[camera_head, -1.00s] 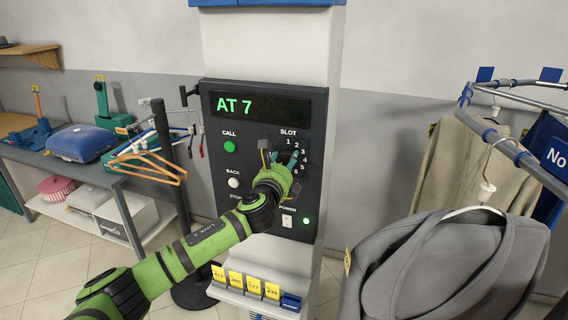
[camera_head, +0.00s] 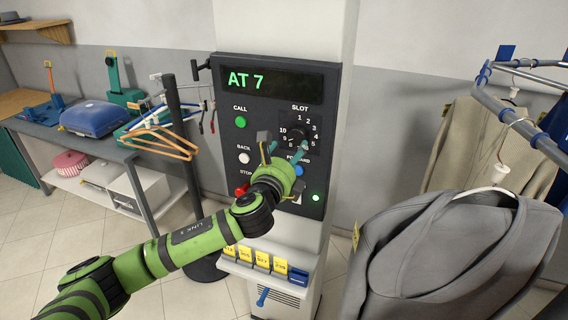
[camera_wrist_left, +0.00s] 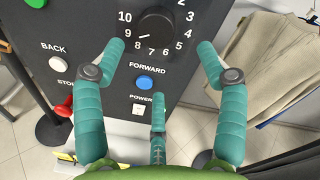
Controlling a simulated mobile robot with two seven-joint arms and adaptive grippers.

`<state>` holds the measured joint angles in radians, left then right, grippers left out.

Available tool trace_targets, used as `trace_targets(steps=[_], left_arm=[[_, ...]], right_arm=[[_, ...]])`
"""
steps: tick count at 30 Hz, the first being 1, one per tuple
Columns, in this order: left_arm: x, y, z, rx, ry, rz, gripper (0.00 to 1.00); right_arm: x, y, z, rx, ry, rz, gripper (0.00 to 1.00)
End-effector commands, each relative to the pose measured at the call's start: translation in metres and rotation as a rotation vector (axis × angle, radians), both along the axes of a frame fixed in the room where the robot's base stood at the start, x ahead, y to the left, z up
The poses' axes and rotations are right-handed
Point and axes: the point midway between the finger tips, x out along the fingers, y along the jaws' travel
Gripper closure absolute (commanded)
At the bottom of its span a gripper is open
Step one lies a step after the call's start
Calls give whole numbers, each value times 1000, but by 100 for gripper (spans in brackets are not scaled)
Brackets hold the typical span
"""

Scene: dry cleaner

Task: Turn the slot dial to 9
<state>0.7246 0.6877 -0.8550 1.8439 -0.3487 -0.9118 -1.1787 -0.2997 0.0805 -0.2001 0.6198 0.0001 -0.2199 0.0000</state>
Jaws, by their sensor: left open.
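The slot dial (camera_head: 297,134) is a black round knob on the dark control panel, ringed by white numbers. In the left wrist view the dial (camera_wrist_left: 157,25) shows a white mark at its lower left, pointing near 9, between 8 and 9 at most. The green display (camera_head: 246,80) reads AT 7. My left gripper (camera_head: 284,148) is open in front of the panel, just below the dial. In the left wrist view its teal fingers (camera_wrist_left: 160,48) are spread wide to either side of the dial's lower part, with nothing between them. My right gripper is out of view.
The green CALL button (camera_head: 240,122), white BACK button (camera_head: 244,158), red STOP button (camera_head: 242,190) and blue FORWARD button (camera_wrist_left: 145,83) lie close by, with the power switch (camera_wrist_left: 139,111) below.

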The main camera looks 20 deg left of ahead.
Motion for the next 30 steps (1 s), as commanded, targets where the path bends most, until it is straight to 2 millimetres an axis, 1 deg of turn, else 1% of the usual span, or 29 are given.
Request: trace_targets(steps=[1, 3, 6, 9, 13, 25, 26, 28, 29, 30], left_arm=[[-10, 0, -1, 1, 2, -1, 27], [-20, -1, 0, 0, 1, -2, 27], [-31, -1, 1, 1, 2, -1, 27], [-38, -2, 1, 1, 1, -2, 27], [-41, -2, 1, 1, 1, 1, 27], [-40, -2, -1, -3, 4, 0, 27], [-39, -1, -5, -9, 9, 2, 27], [-36, 1, -23, -43, 35, 8, 27], [-34, 3, -35, -67, 53, 15, 27], [-31, 6, -55, -107, 82, 25, 27]], right_arm=[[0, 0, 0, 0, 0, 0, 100], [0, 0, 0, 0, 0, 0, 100], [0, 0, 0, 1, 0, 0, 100], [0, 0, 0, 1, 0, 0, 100], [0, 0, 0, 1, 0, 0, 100], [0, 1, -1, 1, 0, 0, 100], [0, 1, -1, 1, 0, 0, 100], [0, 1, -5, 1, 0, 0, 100], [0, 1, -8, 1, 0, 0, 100], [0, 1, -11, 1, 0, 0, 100]])
